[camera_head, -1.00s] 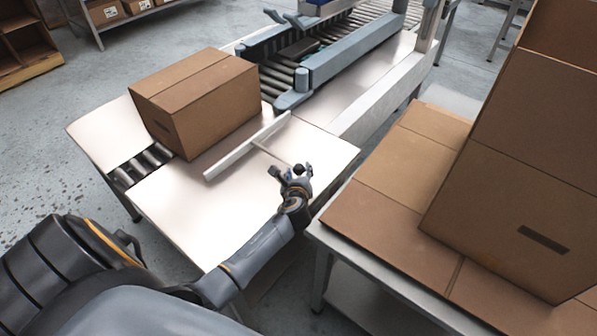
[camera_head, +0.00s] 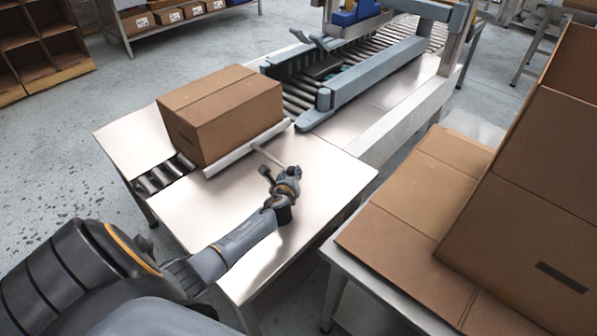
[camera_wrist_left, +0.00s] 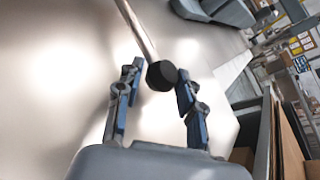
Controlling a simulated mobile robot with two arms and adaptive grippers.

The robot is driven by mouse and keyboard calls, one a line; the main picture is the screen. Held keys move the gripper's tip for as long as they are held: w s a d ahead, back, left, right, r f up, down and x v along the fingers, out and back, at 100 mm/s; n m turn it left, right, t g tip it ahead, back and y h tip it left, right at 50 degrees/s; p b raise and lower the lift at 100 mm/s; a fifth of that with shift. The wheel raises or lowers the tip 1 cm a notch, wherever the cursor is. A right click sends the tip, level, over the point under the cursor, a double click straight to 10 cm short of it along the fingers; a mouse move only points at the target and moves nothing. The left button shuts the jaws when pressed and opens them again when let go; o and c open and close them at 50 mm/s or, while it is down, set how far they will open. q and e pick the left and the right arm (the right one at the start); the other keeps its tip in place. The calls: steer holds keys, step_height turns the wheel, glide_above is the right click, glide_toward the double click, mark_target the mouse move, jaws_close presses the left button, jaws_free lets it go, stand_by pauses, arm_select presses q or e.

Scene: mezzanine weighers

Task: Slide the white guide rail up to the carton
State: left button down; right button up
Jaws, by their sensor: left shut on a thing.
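The brown carton (camera_head: 240,125) sits on the conveyor table, over the rollers. The white guide rail (camera_head: 236,154) lies along the carton's near lower edge. It looks against or almost against the carton; I cannot tell whether they touch. A thin rod (camera_head: 270,157) runs from the rail toward me and ends in a black knob (camera_wrist_left: 161,75). My left gripper (camera_head: 279,174) is shut on this knob, with one finger on each side of it in the left wrist view (camera_wrist_left: 157,78). The rail itself is outside the wrist view. My right gripper is not in view.
Bare metal tabletop (camera_head: 205,215) lies on the near side of the rail. Grey side guides (camera_head: 365,80) flank the rollers behind the carton. A bench with large cardboard boxes (camera_head: 530,190) stands close on the right. Shelves with small boxes (camera_head: 170,15) are at the back left.

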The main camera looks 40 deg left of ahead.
arm_select(q)
steer(key=shift+w+d+r, duration=0.2)
steer(key=shift+r, duration=0.05)
steer(key=c, duration=1.1)
jaws_free()
steer(key=shift+c, duration=0.2)
steer(key=shift+o, duration=1.1)
steer(key=shift+d, duration=0.15)
steer(key=shift+s+f, duration=0.1)
steer(key=shift+s, duration=0.05)
steer(key=shift+s+d, duration=0.1)
steer(key=shift+s, duration=0.1)
steer(key=v, duration=1.1)
steer(key=shift+s+d+r, duration=0.1)
steer(key=shift+r, duration=0.15)
